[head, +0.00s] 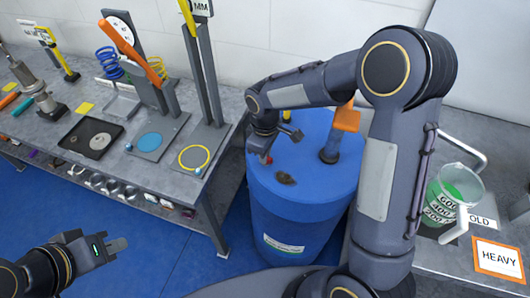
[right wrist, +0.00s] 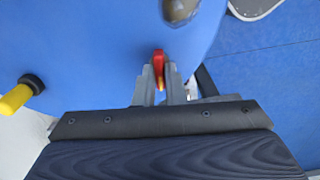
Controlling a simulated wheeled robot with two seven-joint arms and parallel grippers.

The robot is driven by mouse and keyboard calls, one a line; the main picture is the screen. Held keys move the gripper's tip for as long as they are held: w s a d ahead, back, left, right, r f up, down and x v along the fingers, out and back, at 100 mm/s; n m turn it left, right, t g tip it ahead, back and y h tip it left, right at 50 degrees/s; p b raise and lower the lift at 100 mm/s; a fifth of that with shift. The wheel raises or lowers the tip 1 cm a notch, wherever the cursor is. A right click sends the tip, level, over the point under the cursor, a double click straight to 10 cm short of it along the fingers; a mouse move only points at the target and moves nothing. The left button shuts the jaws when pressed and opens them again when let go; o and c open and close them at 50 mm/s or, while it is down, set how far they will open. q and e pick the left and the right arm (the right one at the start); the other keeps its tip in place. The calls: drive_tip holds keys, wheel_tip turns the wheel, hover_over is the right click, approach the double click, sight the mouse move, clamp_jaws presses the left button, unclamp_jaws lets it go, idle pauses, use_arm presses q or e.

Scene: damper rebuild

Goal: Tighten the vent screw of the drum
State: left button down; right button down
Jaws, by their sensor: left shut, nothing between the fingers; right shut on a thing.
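The blue drum (head: 300,215) stands in the middle of the head view, between the two benches. My right gripper (head: 266,158) is low over the left part of the drum's lid. In the right wrist view its fingers (right wrist: 161,82) are shut on a small red part, which looks like the vent screw (right wrist: 158,62). A bit of yellow shows below the red between the fingers. The red part also shows in the head view (head: 268,159). How it is seated is hidden by the fingers. My left gripper (head: 118,245) is shut and empty, over the floor at lower left.
A dark lump (head: 286,178) and an orange-topped post (head: 346,118) are on the drum lid. A yellow-ended part (right wrist: 18,98) is left of the gripper. The left bench (head: 60,125) holds tools and stands. A green-filled jug (head: 455,190) stands on the right bench.

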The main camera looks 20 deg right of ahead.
drive_tip(key=c, duration=1.5)
unclamp_jaws()
drive_tip(key=shift+r, duration=0.1)
wheel_tip(320, 180, up, 8)
drive_tip(key=shift+f, duration=0.15)
